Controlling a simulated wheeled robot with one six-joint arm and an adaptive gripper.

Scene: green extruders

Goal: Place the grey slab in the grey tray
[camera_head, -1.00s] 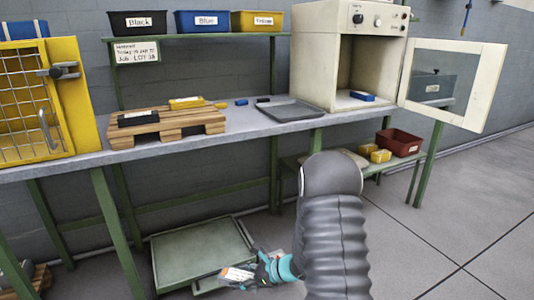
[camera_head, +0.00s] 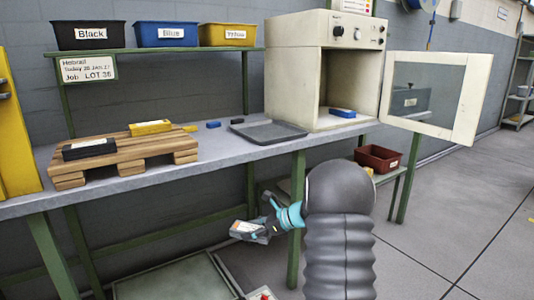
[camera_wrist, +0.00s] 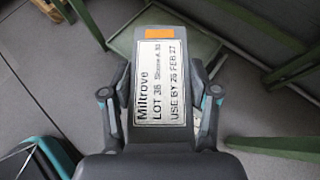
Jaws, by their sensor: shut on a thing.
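The grey slab (camera_head: 245,230) has a white label reading "Miltrove LOT 38" with an orange patch, clear in the wrist view (camera_wrist: 160,72). My gripper (camera_head: 258,226) is shut on it, with a finger on each side in the wrist view (camera_wrist: 160,98). The slab is held in the air, in front of the bench and lower in the picture than its top. The grey tray (camera_head: 268,133) lies on the bench top, left of the white oven, and looks empty. The slab is apart from the tray.
A wooden pallet (camera_head: 128,163) with black and yellow slabs stands on the bench left. The white oven (camera_head: 290,75) has its door (camera_head: 440,95) open and a blue block (camera_head: 343,113) inside. A green-framed platform (camera_head: 175,283) and bench leg (camera_head: 297,215) are below.

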